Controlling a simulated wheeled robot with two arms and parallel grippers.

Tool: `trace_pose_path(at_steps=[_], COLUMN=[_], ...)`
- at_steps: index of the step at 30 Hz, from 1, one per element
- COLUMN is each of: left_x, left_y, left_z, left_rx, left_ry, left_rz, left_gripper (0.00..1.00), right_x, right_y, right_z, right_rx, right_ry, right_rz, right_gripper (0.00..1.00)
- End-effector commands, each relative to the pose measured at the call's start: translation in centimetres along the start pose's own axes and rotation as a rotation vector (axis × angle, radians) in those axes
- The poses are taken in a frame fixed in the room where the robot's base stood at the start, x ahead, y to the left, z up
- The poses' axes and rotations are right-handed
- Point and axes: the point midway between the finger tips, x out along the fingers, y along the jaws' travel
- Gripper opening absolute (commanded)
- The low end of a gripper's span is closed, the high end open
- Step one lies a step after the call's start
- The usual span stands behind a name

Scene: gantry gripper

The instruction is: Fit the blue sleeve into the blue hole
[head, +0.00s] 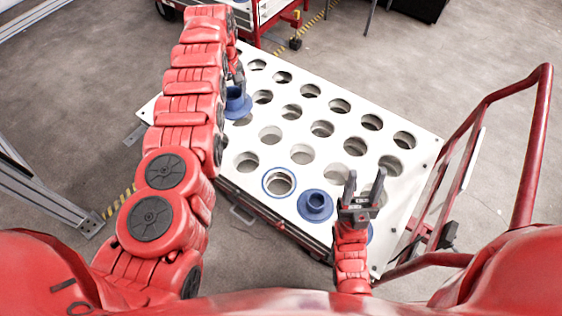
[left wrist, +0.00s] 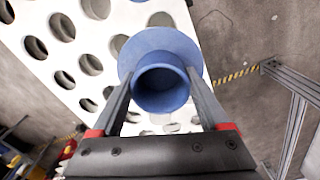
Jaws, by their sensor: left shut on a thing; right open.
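A blue flanged sleeve (head: 238,104) is held by my left gripper (head: 238,82) near the left edge of the white board. In the left wrist view, the sleeve (left wrist: 160,88) sits between the two fingers, its round opening towards the camera and its wide flange beyond. Whether it touches the board is unclear. The blue-ringed hole (head: 265,184) is empty, near the board's front edge, to the right of and nearer than the held sleeve. My right gripper (head: 364,182) is open and empty over the board's front right part.
The white board (head: 408,171) has rows of plain holes. Another blue sleeve (head: 315,205) sits in it, right of the ringed hole. A blue piece (head: 370,233) is partly hidden behind my right gripper. A red cart handle (head: 538,120) rises at the right.

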Motion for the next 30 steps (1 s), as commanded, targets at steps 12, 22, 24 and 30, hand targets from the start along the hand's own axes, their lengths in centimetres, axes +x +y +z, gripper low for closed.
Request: trace_pose_path(at_steps=[12,22,24,30], left_x=[9.5,18.0,19.8,21.7], left_y=[2.3,4.2,4.4,5.0], left_z=[4.3,11.9,14.0,16.8], left_rx=[-0.329,-0.654,-0.735,-0.862], left_ry=[0.0,-0.006,-0.006,-0.001], left_rz=[-0.003,-0.003,-0.007,-0.001], left_gripper=[0.08,0.08,0.08,0.08], right_x=[0.7,1.3,1.4,1.5], right_y=[0.0,0.1,0.1,0.1], right_z=[-0.1,-0.2,-0.2,-0.2], right_rx=[0.0,0.0,0.0,0.0], right_ry=[0.0,0.0,0.0,0.0], right_rz=[0.0,0.0,0.0,0.0], right_gripper=[0.5,0.5,0.5,0.5])
